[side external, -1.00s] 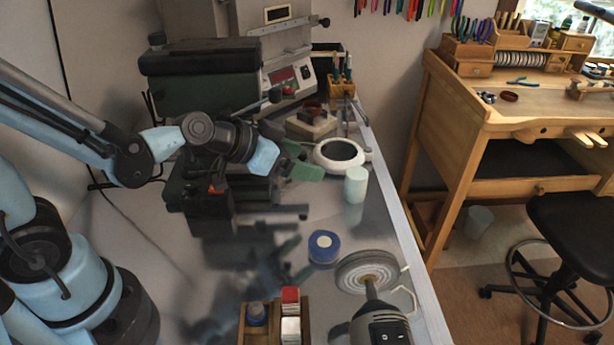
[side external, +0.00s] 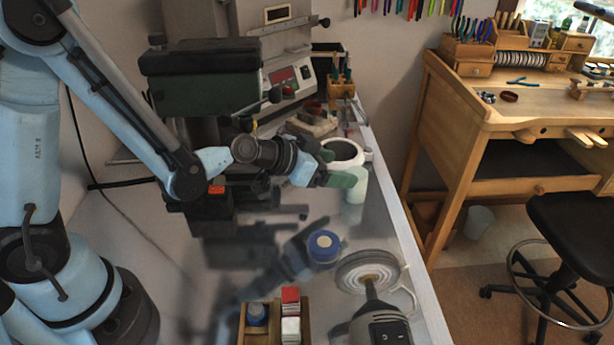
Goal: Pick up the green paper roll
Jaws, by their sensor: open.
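The green paper roll (side external: 357,186) is a small pale green cylinder standing upright on the grey metal table, near its right edge. My gripper (side external: 338,169) has green fingers and is open. Its fingers are right by the roll's upper left side, and the nearer finger overlaps the roll's left edge in the picture. I cannot tell from this view whether they touch it or whether the roll is between them.
A white round dish (side external: 344,150) sits just behind the roll. A blue tape roll (side external: 323,247) and a polishing wheel (side external: 366,271) are nearer the camera. A dark green machine (side external: 205,85) stands at back left. The table's right edge (side external: 408,222) is close to the roll.

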